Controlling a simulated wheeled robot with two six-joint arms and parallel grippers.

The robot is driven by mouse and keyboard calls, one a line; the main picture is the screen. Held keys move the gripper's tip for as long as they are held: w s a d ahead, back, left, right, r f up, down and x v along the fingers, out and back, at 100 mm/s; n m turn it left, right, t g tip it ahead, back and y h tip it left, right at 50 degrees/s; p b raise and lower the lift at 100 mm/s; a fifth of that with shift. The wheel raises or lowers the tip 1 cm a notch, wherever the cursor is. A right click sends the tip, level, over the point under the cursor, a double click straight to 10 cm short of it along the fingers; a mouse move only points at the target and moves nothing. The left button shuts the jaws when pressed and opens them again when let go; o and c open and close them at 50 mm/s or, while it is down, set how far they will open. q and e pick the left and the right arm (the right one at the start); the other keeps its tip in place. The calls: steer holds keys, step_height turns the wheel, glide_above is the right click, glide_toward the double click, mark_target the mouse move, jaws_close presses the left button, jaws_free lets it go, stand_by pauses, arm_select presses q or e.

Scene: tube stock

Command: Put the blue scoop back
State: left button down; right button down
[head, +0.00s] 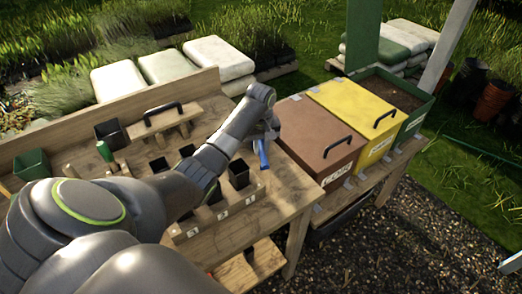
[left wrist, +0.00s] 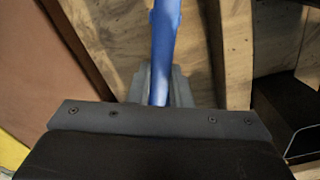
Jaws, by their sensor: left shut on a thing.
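The blue scoop (head: 263,153) shows in the head view as a short blue piece just below my left gripper (head: 270,132), above the right end of the wooden bench. In the left wrist view the scoop's blue handle (left wrist: 166,45) runs up from between the grey jaws of my left gripper (left wrist: 160,88). The left gripper is shut on the scoop. The rest of the scoop is hidden or out of frame. My right gripper is not in view.
The wooden bench (head: 262,216) holds several black pots (head: 239,174), a green pot (head: 31,165) and a black-handled wooden tool (head: 164,119). To the right stand a brown-lidded bin (head: 312,137), a yellow-lidded bin (head: 357,112) and an open soil bin (head: 393,91).

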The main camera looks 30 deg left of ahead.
arm_select(q)
steer(key=shift+f, duration=1)
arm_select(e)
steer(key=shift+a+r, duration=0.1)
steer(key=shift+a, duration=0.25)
arm_select(q)
steer(key=shift+f, duration=0.1)
steer(key=c, duration=1.3)
jaws_free()
steer(key=shift+c, duration=0.2)
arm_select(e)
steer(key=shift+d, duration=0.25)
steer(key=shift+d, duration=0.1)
